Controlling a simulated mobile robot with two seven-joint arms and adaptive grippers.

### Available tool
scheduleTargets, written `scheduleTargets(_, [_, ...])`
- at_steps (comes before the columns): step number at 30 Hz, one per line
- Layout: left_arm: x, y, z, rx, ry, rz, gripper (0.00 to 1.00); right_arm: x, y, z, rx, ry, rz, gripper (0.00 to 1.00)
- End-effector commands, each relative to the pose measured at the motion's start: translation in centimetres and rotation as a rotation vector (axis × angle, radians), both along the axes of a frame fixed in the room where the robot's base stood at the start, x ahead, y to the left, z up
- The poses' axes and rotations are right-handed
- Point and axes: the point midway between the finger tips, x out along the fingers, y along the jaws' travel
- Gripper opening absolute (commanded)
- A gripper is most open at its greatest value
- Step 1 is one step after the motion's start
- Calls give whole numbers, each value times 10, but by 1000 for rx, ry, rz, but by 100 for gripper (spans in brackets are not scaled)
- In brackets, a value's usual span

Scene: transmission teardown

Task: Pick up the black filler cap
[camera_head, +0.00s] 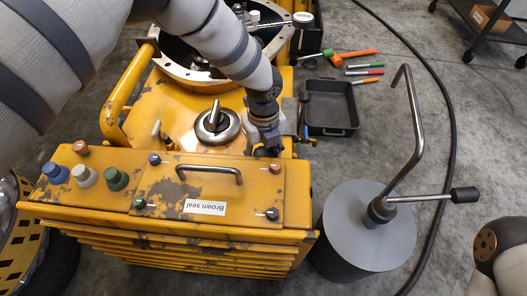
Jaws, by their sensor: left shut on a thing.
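My left gripper (267,150) comes down from the top and is shut at the back right of the yellow housing's front panel, right of the silver handle. A dark thing between its fingers, taken to be the black filler cap, is mostly hidden by them. I cannot tell whether it is clear of the housing. No other black cap shows. Blue (55,173), white (85,176), green (115,179) and brown (80,147) caps stand at the panel's left. My right gripper is out of view.
A grey cylinder (365,225) with a bent metal rod stands to the right. A black tray (330,128) and hand tools lie behind it. A black hose crosses the floor.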

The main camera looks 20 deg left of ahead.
Motion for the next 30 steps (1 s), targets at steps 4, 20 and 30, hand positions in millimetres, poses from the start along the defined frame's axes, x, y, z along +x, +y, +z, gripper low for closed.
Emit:
scheduleTargets(4, [1, -1, 0, -3, -4, 0, 5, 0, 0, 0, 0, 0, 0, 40])
scheduleTargets(20, [3, 28, 104, -253, 123, 658, 66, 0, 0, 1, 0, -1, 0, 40])
scheduleTargets(30, [3, 14, 54, -251, 118, 654, 66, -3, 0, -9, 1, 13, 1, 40])
